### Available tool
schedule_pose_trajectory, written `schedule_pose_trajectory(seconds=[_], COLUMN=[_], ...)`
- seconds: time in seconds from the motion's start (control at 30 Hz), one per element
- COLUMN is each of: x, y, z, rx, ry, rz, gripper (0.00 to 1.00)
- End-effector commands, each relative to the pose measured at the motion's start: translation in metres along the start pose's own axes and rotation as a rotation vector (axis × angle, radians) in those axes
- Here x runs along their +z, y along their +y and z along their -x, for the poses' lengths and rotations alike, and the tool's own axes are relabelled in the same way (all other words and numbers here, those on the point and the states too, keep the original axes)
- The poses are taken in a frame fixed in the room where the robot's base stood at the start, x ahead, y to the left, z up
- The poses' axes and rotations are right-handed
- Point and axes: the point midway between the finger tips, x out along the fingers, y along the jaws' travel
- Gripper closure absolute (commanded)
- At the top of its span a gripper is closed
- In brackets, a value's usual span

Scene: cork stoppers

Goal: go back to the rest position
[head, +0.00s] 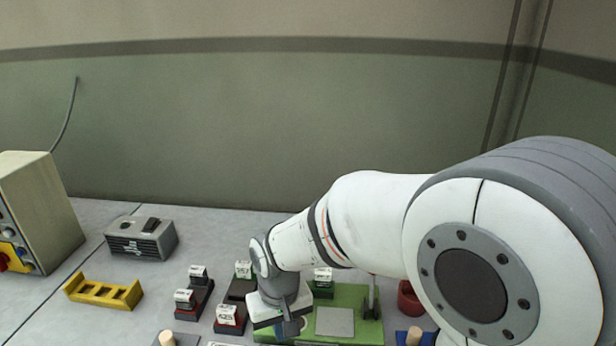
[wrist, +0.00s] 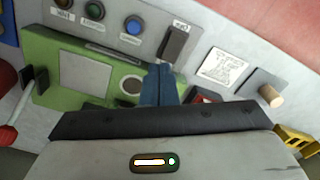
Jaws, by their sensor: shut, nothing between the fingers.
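My gripper (head: 291,328) is low over the table at the left end of the green board (head: 362,332) in the head view. In the wrist view my blue fingers (wrist: 157,80) are together with nothing between them. They are in front of the green board (wrist: 45,48), next to a round dark-centred spot (wrist: 131,86) on it. I cannot tell whether the fingertips touch anything. A cork stopper (head: 167,339) stands at the bottom edge of the head view, left of my gripper. A cork (wrist: 271,96) on a grey block shows right of my fingers in the wrist view.
Small labelled blocks (head: 198,272) stand close left of my gripper. A yellow rack (head: 103,291), a grey box (head: 141,239) and a control box (head: 38,210) are further left. A red cup (head: 409,299) is right of the board. The air above the table's back is clear.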

Motion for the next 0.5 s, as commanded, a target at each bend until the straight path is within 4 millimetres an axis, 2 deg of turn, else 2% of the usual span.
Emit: schedule_pose_trajectory(seconds=[0.03,0.1,0.3,0.4,0.5], x=[0.006,0.019,0.073,0.103,0.127], y=[0.02,0.047,0.115,0.138,0.152], z=[0.014,0.031,0.072,0.085,0.092], rx=[-0.002,-0.002,0.014,0.029,0.044], ry=[0.023,0.054,0.142,0.179,0.208], rz=[-0.038,-0.087,-0.234,-0.299,-0.35], gripper=[1.0,1.0,1.0,1.0,1.0])
